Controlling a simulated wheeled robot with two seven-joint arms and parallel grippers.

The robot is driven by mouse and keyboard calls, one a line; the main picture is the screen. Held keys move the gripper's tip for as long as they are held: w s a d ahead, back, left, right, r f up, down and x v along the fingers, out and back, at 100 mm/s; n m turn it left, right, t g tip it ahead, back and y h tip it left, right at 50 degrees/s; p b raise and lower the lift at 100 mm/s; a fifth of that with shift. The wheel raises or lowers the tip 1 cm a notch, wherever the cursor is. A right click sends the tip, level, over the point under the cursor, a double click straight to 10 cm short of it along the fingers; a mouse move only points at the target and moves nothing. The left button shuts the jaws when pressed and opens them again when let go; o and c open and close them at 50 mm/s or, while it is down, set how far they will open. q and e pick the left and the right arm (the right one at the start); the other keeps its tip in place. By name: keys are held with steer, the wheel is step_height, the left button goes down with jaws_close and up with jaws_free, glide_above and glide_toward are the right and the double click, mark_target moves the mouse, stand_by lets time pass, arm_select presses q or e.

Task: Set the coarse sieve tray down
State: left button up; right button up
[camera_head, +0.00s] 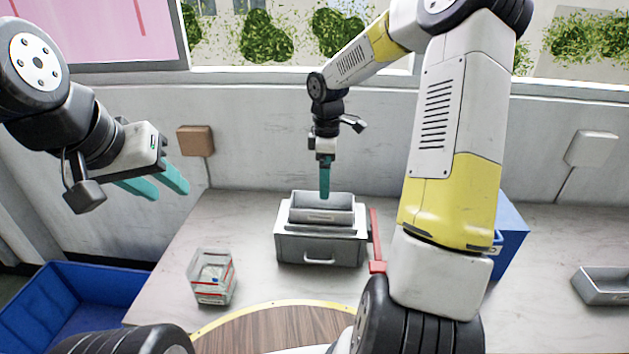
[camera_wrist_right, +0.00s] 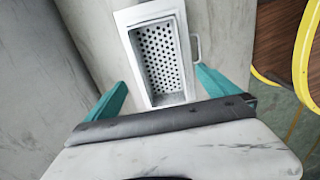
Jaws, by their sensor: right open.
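A grey sieve tray (camera_head: 322,214) with a perforated floor sits on top of a grey box-shaped unit (camera_head: 320,249) in the head view. The tray's holes show in the right wrist view (camera_wrist_right: 160,60); whether they are coarse I cannot tell. My right gripper (camera_head: 325,195) points down at the tray. In the right wrist view its teal fingers (camera_wrist_right: 163,78) are spread apart with nothing clasped between them. The tray lies beyond and between them in that picture. My left gripper (camera_head: 171,193) is raised at the left, open and empty.
A clear container with red bands (camera_head: 212,278) stands left on the counter. A red handle (camera_head: 376,250) is beside the unit. A blue bin (camera_head: 510,235) stands behind my right arm. Another grey tray (camera_head: 604,286) lies far right. A blue crate (camera_head: 75,300) is lower left.

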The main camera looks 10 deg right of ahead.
steer(key=s+a+r+m+t, duration=0.1)
steer(key=s+r+m+t, duration=0.35)
steer(key=s+r, duration=0.8)
steer(key=s+a+r+m+t+y, duration=0.1)
steer(key=s+a+r+m+y, duration=0.1)
steer(key=s+r+m, duration=0.3)
steer(key=s+m, duration=0.4)
steer(key=s, duration=0.2)
steer(key=shift+s+r+m+t, duration=0.25)
steer(key=shift+m+t, duration=0.1)
